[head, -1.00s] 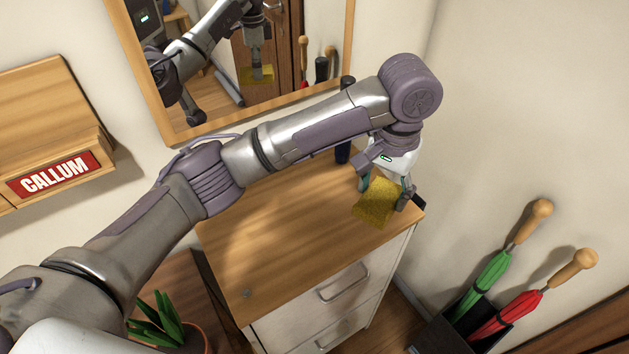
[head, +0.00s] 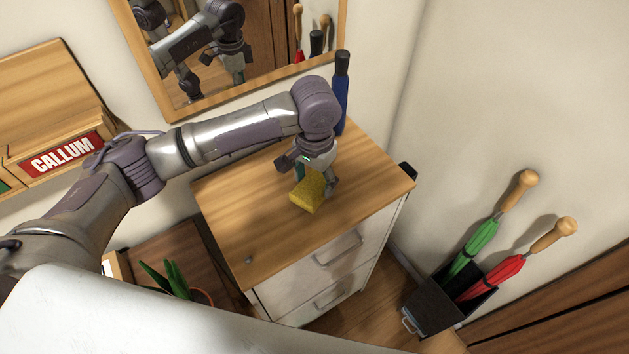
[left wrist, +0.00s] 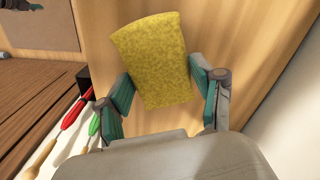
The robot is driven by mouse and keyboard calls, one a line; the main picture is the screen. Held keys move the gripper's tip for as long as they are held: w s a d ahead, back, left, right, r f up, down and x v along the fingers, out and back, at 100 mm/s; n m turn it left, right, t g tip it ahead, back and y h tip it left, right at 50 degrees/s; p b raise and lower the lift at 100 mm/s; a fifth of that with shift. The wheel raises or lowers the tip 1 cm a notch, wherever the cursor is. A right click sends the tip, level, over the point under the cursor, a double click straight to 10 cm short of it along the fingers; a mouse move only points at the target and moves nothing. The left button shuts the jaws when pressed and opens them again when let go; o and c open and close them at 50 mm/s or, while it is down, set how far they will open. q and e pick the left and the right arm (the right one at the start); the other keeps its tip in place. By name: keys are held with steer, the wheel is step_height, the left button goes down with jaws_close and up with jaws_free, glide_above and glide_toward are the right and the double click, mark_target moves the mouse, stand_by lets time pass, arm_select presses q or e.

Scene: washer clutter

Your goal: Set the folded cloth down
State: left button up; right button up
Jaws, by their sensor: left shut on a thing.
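The folded cloth (head: 308,193) is yellow and shows in the head view over the wooden top of the cabinet (head: 240,215). My left gripper (head: 316,182) points down and is shut on it. In the left wrist view the cloth (left wrist: 152,50) sticks out between the two fingers of the left gripper (left wrist: 163,85), with the wood surface behind it. I cannot tell whether the cloth touches the cabinet top. My right gripper is not in view.
A blue bottle with a black cap (head: 341,95) stands at the back of the cabinet top. A mirror (head: 290,85) hangs behind. A black stand (head: 435,305) on the right holds a green and a red umbrella.

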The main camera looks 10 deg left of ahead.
mark_target(315, 183)
arm_select(q)
steer(key=shift+f, duration=1.05)
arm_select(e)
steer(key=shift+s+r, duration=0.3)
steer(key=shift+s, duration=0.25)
arm_select(q)
steer(key=shift+f, duration=0.1)
steer(key=o, duration=1)
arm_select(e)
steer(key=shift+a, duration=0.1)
arm_select(q)
step_height(315, 183, up, 12)
steer(key=shift+r+b, duration=0.1)
steer(key=shift+b, duration=0.95)
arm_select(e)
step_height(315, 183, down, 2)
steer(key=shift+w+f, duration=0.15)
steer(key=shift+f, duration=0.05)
arm_select(q)
steer(key=shift+d, duration=0.1)
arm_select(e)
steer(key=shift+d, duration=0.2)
